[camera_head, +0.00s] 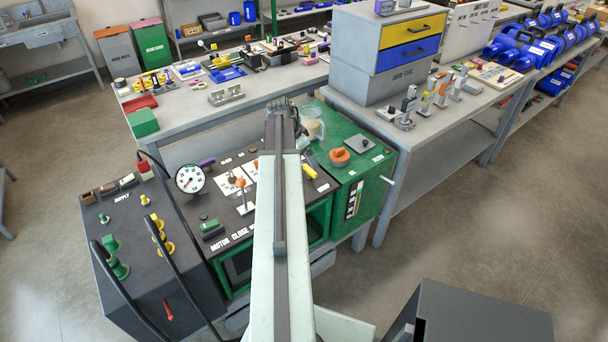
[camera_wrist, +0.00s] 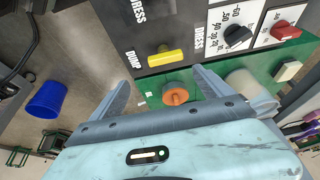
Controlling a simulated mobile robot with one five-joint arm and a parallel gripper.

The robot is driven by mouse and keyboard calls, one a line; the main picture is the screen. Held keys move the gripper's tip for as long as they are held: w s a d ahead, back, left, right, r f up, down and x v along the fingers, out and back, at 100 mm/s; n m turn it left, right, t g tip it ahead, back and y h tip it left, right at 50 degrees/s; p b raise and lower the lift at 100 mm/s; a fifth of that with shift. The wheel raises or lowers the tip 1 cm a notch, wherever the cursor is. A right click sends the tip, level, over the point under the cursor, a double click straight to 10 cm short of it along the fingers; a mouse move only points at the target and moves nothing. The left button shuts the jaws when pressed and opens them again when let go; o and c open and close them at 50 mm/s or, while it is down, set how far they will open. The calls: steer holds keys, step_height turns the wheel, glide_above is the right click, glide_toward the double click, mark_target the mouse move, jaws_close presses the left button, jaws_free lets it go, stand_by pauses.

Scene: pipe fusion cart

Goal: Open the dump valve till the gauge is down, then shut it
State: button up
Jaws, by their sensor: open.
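The dump valve is a yellow bar-shaped handle (camera_wrist: 164,57) next to the word DUMP on a dark panel in the wrist view. It lies just beyond and between my fingertips in the picture, with no finger seen touching it. My gripper (camera_wrist: 161,78) has its two fingers spread, with nothing held. The yellow handle also shows in the head view (camera_head: 310,172), right of my arm. The round white gauge (camera_head: 190,179) stands at the cart's left side; its dark needle is too small to read surely. My arm hides part of the cart top in the head view.
An orange knob (camera_wrist: 176,96) sits on green metal close below the yellow handle. A dark knob (camera_wrist: 238,36) and a red knob (camera_wrist: 285,30) are to the right. A clear cup (camera_head: 313,124) stands beside my arm. A blue bin (camera_wrist: 46,100) is on the floor.

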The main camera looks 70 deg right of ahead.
mark_target(310, 168)
steer(key=f, duration=0.1)
steer(key=w+d+f+b, duration=0.1)
steer(key=f, duration=0.1)
steer(key=d+f+b, duration=0.1)
steer(key=shift+w+f, duration=0.2)
steer(key=shift+w, duration=0.2)
steer(key=s+f+b, duration=0.1)
steer(key=f+b, duration=0.1)
steer(key=b, duration=0.1)
steer(key=s+d+f+b, duration=0.1)
steer(key=f+b, duration=0.1)
steer(key=shift+s, duration=0.3)
steer(key=shift+r, duration=0.45)
steer(key=shift+w+d, duration=0.15)
steer(key=shift+w, duration=0.15)
steer(key=c, duration=1.4)
steer(key=shift+o, duration=0.2)
